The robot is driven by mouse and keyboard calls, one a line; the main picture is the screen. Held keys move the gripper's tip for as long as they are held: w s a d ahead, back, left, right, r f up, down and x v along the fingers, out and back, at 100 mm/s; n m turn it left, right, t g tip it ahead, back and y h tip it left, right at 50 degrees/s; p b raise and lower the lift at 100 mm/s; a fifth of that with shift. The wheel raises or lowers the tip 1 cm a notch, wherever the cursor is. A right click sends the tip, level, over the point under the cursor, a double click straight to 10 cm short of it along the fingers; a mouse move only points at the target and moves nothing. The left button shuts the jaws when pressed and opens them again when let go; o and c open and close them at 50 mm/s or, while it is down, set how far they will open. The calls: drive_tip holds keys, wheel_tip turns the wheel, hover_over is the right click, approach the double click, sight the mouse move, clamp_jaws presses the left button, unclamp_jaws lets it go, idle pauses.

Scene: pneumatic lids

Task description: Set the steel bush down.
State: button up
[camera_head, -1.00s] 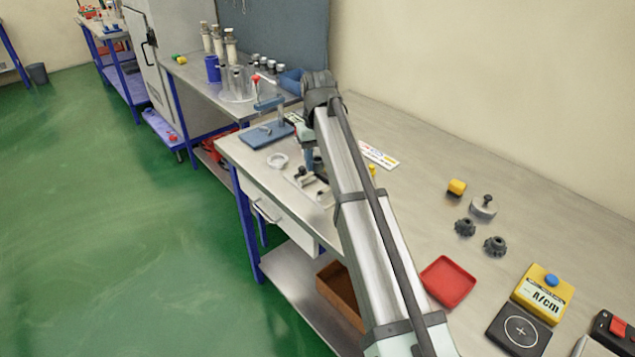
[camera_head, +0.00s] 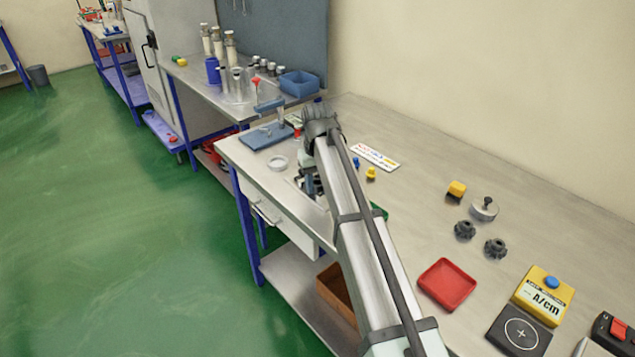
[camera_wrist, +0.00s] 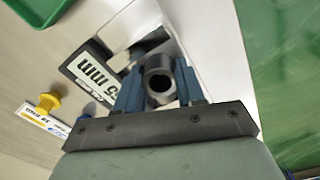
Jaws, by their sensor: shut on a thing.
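The steel bush (camera_wrist: 160,84) is a hollow grey cylinder, seen nearly end-on in the wrist view. My gripper (camera_wrist: 158,78) is shut on it, with one blue finger on each side. Beyond the bush is a pale block with a dark opening (camera_wrist: 150,41). I cannot tell whether the bush touches anything below. In the head view my gripper (camera_head: 308,183) is low over the near edge of the bench, mostly hidden by my arm, and the bush cannot be made out.
A yellow knob (camera_wrist: 48,102) and a printed card (camera_head: 375,157) lie close by. A green tray (camera_head: 379,211) is partly behind my arm. A red tray (camera_head: 446,285) is to the right.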

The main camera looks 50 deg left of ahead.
drive_tip(key=o, duration=1.1)
drive_tip(key=shift+o, duration=0.2)
wheel_tip(320, 180, up, 12)
drive_tip(key=shift+r, duration=0.15)
